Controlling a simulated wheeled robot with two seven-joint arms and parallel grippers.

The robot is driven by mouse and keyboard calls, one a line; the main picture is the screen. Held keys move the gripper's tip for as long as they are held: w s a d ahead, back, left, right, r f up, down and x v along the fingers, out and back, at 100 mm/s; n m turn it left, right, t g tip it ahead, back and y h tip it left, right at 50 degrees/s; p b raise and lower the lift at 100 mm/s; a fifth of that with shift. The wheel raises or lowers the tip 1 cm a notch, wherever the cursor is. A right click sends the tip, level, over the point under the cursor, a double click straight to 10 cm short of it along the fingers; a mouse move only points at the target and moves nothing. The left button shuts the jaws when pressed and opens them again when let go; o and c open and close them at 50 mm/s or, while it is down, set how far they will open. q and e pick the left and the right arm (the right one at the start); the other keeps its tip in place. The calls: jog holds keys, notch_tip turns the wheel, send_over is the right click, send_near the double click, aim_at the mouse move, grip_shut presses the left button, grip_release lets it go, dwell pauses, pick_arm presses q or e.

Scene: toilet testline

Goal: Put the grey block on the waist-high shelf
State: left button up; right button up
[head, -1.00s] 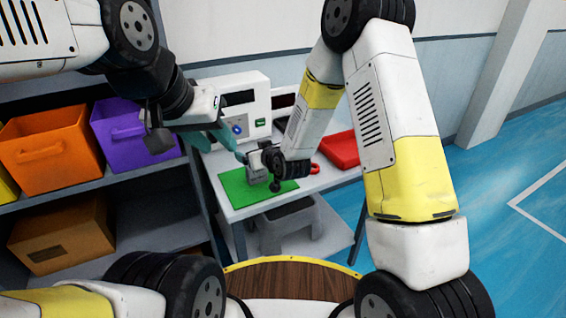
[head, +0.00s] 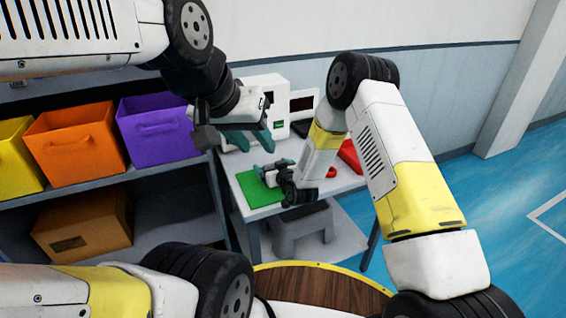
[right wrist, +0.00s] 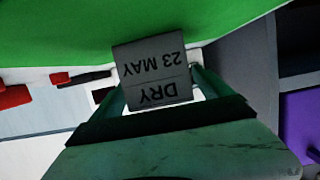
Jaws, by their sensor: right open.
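The grey block (right wrist: 153,72), lettered "DRY 23 MAY", sits between the fingers of my right gripper in the right wrist view, against the green mat (right wrist: 60,35). My right gripper (head: 272,170) is open around it, low over the green mat (head: 254,196) on the table in the head view. The block is small and mostly hidden there by the gripper. I cannot tell whether the fingers touch it. My left gripper (head: 252,138) is open and empty, above the table's left side. The grey shelf (head: 90,186) with bins stands at the left.
Yellow (head: 18,160), orange (head: 75,150) and purple (head: 155,135) bins fill much of the shelf. A cardboard box (head: 82,225) is on the level below. A white device (head: 268,95) and a red tray (head: 350,155) stand on the table. A grey stool (head: 300,230) is underneath.

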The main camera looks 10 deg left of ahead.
jog(key=shift+w+a+f, duration=0.1)
jog(key=shift+w+a, duration=0.1)
jog(key=shift+w, duration=0.1)
jog(key=c, duration=1.6)
jog(key=shift+c, duration=1.1)
